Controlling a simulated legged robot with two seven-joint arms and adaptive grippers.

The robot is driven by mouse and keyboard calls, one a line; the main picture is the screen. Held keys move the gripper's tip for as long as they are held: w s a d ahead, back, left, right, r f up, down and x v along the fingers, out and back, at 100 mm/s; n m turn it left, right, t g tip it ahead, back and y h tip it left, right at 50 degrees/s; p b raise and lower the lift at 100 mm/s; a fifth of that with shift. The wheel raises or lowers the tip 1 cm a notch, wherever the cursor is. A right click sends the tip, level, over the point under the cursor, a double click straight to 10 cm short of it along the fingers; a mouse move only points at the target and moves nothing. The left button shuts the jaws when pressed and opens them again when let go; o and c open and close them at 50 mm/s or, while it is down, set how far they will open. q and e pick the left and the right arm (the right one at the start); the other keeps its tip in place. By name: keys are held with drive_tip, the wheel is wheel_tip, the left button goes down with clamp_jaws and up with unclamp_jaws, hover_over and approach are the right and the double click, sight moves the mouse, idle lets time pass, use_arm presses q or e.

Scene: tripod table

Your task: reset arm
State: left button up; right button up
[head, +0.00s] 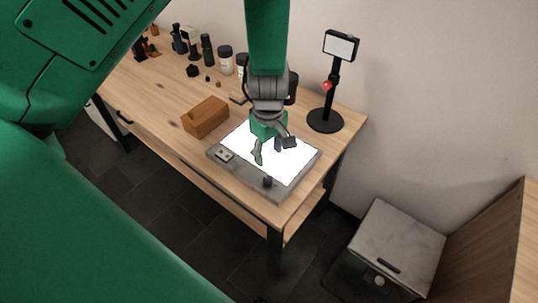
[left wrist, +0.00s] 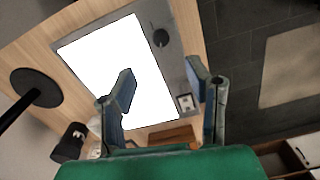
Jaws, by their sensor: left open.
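My left gripper (head: 273,150) is above a grey panel with a bright white surface (head: 290,165) on the wooden table. In the left wrist view its two fingers (left wrist: 165,95) are spread apart with nothing between them, and the white panel (left wrist: 110,70) lies beyond them. The gripper points down, and I cannot tell its exact height above the panel. My right gripper is in neither view.
A brown wooden block (head: 205,116) sits left of the panel. A black stand with a small screen (head: 325,120) is at the table's right end. Several bottles and jars (head: 207,50) line the back. A grey cabinet (head: 390,245) stands at the lower right.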

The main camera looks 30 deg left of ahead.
use_arm(q)
drive_tip(key=shift+a, duration=0.1)
idle(0.3)
drive_tip(key=s+a+f+m+y+b, duration=0.2)
drive_tip(key=s+a+f+m+b, duration=0.2)
drive_tip(key=s+f+m+b, duration=0.75)
drive_tip(key=s+d+f+m+h+b, duration=0.1)
drive_tip(key=s+d+f+m+h, duration=0.1)
drive_tip(key=s+f, duration=0.9)
drive_tip(key=shift+s+d+f+m+t+b, duration=0.25)
drive_tip(key=shift+d+f+m+t+b, duration=0.15)
drive_tip(key=shift+f+m, duration=0.65)
drive_tip(key=shift+r, duration=0.2)
drive_tip(key=shift+w, duration=0.15)
